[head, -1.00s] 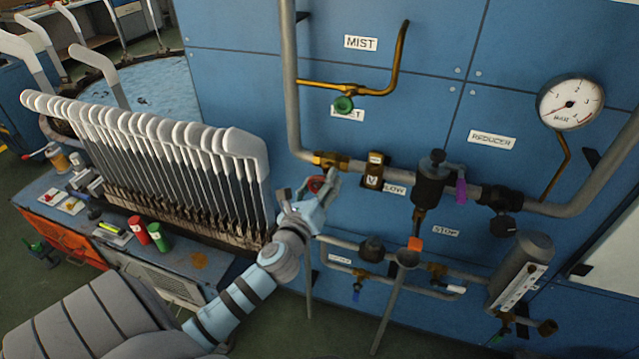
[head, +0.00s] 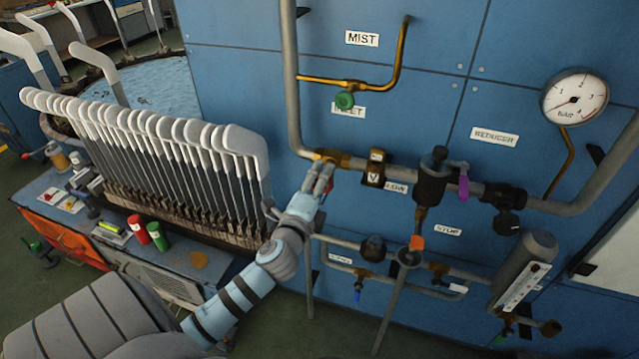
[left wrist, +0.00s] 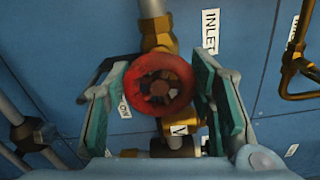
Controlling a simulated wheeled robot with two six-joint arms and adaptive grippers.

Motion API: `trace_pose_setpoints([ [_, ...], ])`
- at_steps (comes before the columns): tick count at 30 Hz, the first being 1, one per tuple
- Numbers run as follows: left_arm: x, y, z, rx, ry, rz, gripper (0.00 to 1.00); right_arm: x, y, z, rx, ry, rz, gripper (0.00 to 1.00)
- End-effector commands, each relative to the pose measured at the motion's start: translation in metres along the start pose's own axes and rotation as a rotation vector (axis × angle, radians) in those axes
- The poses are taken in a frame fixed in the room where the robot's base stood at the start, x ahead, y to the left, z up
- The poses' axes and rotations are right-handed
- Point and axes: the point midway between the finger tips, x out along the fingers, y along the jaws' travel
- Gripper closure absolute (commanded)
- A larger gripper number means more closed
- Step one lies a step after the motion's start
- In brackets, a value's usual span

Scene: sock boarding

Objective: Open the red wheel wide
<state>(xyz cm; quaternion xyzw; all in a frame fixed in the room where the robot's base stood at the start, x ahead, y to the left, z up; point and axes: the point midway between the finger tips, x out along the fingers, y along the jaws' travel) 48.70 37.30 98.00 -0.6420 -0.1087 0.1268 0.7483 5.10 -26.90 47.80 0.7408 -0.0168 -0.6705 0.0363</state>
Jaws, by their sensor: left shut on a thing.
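The red wheel (left wrist: 160,84) is a round handwheel on a brass valve (left wrist: 158,36), seen face-on in the middle of the left wrist view. My left gripper (left wrist: 160,76) has one teal-padded finger on each side of it and is shut on its rim. In the head view my left gripper (head: 321,182) reaches the brass valve (head: 330,157) on the pipe below the inlet label and mostly hides the wheel. My right gripper is not in view.
A green wheel (head: 344,100) sits on the brass mist pipe above. The pipe run continues right past a dark reducer valve (head: 431,180) to a gauge (head: 574,97). A rack of grey-white sock boards (head: 150,150) stands close on the left of my arm.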

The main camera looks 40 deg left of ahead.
Motion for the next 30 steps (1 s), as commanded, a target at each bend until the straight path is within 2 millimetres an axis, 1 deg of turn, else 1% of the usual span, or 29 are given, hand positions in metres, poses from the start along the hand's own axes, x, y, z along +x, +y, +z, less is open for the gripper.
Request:
trace_pose_setpoints([
  [30,0.0,0.005,-0.002,-0.961,-0.001,0.002,0.78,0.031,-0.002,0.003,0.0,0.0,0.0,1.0],
])
